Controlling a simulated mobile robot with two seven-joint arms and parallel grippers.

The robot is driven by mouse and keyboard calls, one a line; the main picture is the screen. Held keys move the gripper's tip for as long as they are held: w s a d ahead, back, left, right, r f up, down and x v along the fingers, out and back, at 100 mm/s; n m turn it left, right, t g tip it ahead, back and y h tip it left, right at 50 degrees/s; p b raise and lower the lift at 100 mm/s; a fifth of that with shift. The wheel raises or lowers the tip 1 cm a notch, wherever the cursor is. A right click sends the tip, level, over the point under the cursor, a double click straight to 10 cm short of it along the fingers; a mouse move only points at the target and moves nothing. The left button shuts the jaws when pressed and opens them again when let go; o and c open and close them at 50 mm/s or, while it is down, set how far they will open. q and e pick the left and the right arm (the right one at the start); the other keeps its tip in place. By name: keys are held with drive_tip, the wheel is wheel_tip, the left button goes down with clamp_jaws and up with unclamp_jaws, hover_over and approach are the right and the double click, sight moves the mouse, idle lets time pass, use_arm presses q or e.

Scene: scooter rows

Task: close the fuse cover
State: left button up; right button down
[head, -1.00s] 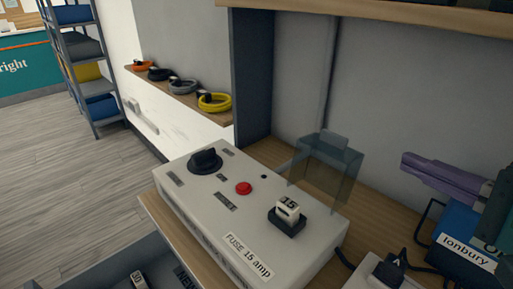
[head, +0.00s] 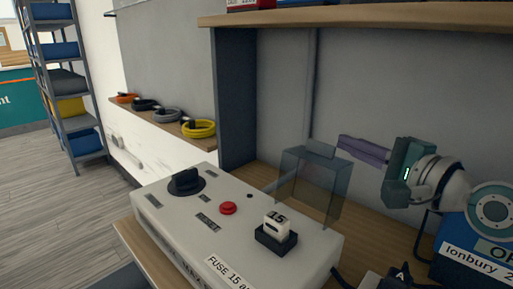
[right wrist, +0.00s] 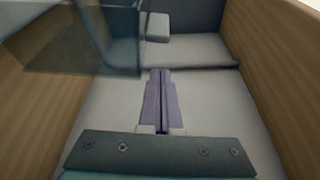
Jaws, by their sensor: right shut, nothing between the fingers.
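The fuse cover (head: 310,188) is a clear grey box-like lid, standing raised and open behind the fuse socket on the white fuse box (head: 150,205). Its small grey tab (head: 321,148) is at the top. A white fuse marked 15 (head: 275,225) sits upright in the black socket, uncovered. My right gripper (head: 342,143) has purple fingers, shut and empty, just right of the tab in the head view. In the right wrist view the fingertips (right wrist: 160,72) point towards the tab (right wrist: 158,27), with a visible gap, and the cover (right wrist: 85,45) is at upper left. My left gripper is out of view.
The box also bears a black knob (head: 186,182) and a red button (head: 228,208). A wooden shelf (head: 350,17) runs above, with a grey back wall behind the cover. A blue box (head: 470,250) stands at right. Coloured cable coils lie on a ledge at left.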

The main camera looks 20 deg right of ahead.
sight(339, 162)
drive_tip(key=a, duration=0.1)
drive_tip(key=s+a+p, duration=0.1)
drive_tip(key=shift+s+a+r, duration=0.2)
drive_tip(key=shift+a+r, duration=0.1)
drive_tip(key=shift+r, duration=0.05)
use_arm(q)
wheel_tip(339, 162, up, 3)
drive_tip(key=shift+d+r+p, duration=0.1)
drive_tip(key=shift+p, duration=0.25)
use_arm(e)
drive_tip(key=shift+s+a, duration=0.15)
drive_tip(key=shift+a, duration=0.3)
drive_tip(key=shift+a, duration=0.1)
